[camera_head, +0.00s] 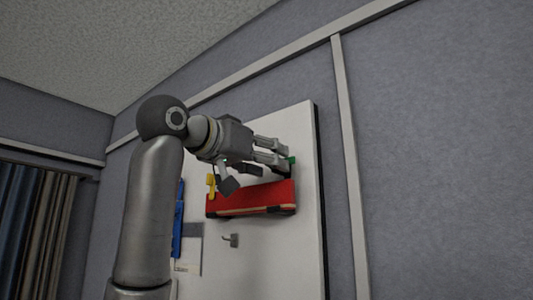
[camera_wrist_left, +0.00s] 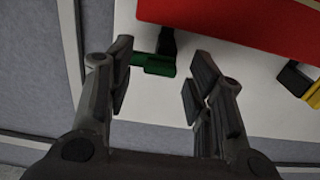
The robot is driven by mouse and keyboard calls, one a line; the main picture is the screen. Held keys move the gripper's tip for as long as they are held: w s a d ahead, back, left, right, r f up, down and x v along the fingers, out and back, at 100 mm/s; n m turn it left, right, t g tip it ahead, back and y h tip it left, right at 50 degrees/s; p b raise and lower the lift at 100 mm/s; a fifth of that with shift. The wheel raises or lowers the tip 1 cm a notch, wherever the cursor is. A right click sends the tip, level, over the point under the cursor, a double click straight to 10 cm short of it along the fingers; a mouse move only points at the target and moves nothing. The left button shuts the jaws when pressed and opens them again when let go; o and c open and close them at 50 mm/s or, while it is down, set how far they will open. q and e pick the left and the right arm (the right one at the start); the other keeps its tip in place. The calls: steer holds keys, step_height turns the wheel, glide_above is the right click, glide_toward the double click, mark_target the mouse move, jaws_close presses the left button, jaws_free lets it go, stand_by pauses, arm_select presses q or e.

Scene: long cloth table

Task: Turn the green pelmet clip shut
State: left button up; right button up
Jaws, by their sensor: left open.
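The green pelmet clip (camera_head: 292,160) is at the upper right end of the red pelmet (camera_head: 252,198) on a white board. In the left wrist view the green clip (camera_wrist_left: 153,65) lies between my spread fingertips, beside a black part (camera_wrist_left: 167,42) and the red pelmet (camera_wrist_left: 240,25). My left gripper (camera_head: 278,150) reaches in from the left, above the pelmet. It is open; its fingers (camera_wrist_left: 158,82) stand on both sides of the clip, with gaps showing. Part of the clip is hidden behind the fingers in the head view. My right gripper is out of view.
A yellow clip (camera_head: 211,183) is at the pelmet's left end. A small hook (camera_head: 231,240) and a blue object (camera_head: 178,228) are lower on the white board (camera_head: 270,265). Grey wall with pale battens (camera_head: 350,170) surrounds the board; dark curtains (camera_head: 35,230) hang far left.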

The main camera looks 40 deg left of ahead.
arm_select(q)
steer(key=shift+s+r, duration=0.1)
steer(key=shift+s, duration=0.1)
steer(key=c, duration=0.3)
steer(key=shift+w, duration=0.1)
steer(key=c, duration=0.7)
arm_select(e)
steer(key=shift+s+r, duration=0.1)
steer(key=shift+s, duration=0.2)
